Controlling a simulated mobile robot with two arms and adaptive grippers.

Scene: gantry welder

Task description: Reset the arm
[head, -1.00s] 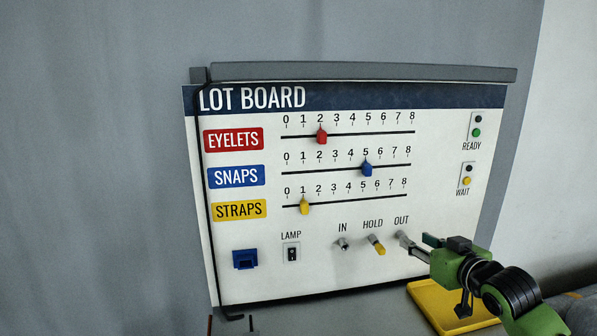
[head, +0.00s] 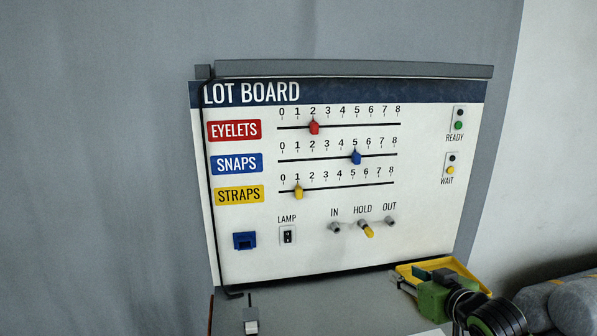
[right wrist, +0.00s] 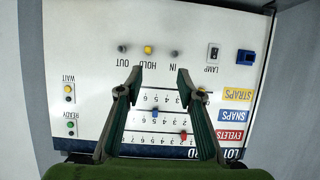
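My right gripper (head: 412,279) is low at the right in the head view, apart from the lot board (head: 330,255). In the right wrist view my right gripper (right wrist: 159,76) is open, with nothing between its fingers; the board shows upside down beyond them. On the board, the OUT peg (head: 390,221) and IN peg (head: 335,227) look bare, and the HOLD peg (head: 368,231) has a yellow end. The red slider (head: 314,127) is at 2, the blue slider (head: 355,157) at 5 and the yellow slider (head: 298,192) at 1. My left gripper is not in view.
A yellow tray (head: 455,265) lies behind my right gripper, partly hidden. Grey rounded shapes (head: 570,300) are at the far right. A small pale-ended object (head: 251,326) stands at the bottom left.

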